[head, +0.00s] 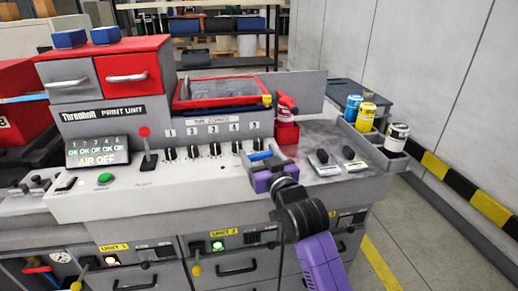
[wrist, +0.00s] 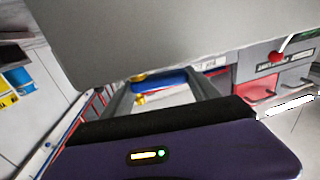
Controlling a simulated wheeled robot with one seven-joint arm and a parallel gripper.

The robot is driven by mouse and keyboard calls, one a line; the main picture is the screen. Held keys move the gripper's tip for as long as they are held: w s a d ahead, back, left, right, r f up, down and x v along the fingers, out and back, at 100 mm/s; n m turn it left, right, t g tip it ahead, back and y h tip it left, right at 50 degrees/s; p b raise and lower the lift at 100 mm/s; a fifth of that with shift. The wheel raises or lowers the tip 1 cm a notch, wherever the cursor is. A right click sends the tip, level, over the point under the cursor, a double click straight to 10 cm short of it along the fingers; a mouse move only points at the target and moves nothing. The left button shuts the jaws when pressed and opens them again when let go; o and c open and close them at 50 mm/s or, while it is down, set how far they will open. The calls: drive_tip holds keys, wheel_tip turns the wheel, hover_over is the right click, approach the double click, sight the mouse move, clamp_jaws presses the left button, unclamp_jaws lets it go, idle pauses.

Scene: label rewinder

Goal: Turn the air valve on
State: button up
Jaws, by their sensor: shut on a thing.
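The display (head: 98,152) on the print unit reads "AIR OFF" under a row of OK marks. A blue handle (head: 260,156), which seems to be the air valve's lever, lies at the console front, right of the black knobs. My purple gripper (head: 264,166) is at this handle, and its fingers are shut on it. In the wrist view the blue handle (wrist: 160,82) shows between the two grey fingers, with yellow bits beside it. The valve body is mostly hidden by my gripper.
Two black-knobbed switches (head: 335,158) are to the right. Ink cans (head: 366,115) stand in a tray farther right. A red-knobbed lever (head: 146,150) is to the left. Drawers (head: 238,268) are below.

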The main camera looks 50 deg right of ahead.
drive_tip(key=shift+s+f+n+t+y+b, duration=0.15)
drive_tip(key=shift+n+t+y+b, duration=0.15)
drive_tip(key=shift+n+y, duration=0.4)
drive_tip(key=shift+s+n+t+y+b, duration=0.1)
drive_tip(key=shift+n+t+y+b, duration=0.25)
drive_tip(key=shift+y, duration=0.55)
drive_tip(key=n+y+b, duration=0.1)
drive_tip(key=y+b, duration=0.1)
drive_tip(key=n+y+b, duration=0.2)
drive_tip(key=b, duration=0.1)
drive_tip(key=shift+s+f+y, duration=0.15)
drive_tip(key=shift+s+y, duration=0.2)
drive_tip(key=shift+y, duration=0.05)
drive_tip(key=n+y+b, duration=0.2)
drive_tip(key=y+b, duration=0.1)
drive_tip(key=shift+s+n+y, duration=0.2)
drive_tip(key=shift+n+y, duration=0.05)
drive_tip(key=shift+y, duration=0.05)
drive_tip(key=shift+s+r+n+g+y+b, duration=0.15)
drive_tip(key=shift+n+g+y+b, duration=0.2)
drive_tip(key=shift+n+y+b, duration=0.45)
drive_tip(key=shift+s+r+n+g+y+b, duration=0.1)
drive_tip(key=shift+n+g+y+b, duration=0.3)
drive_tip(key=shift+y, duration=0.9)
drive_tip(key=o, duration=1.4)
drive_tip(key=shift+c, duration=0.2)
drive_tip(key=b+v, duration=0.1)
drive_tip(key=v, duration=0.6)
drive_tip(key=shift+s+d, duration=0.15)
drive_tip(key=shift+s, duration=0.25)
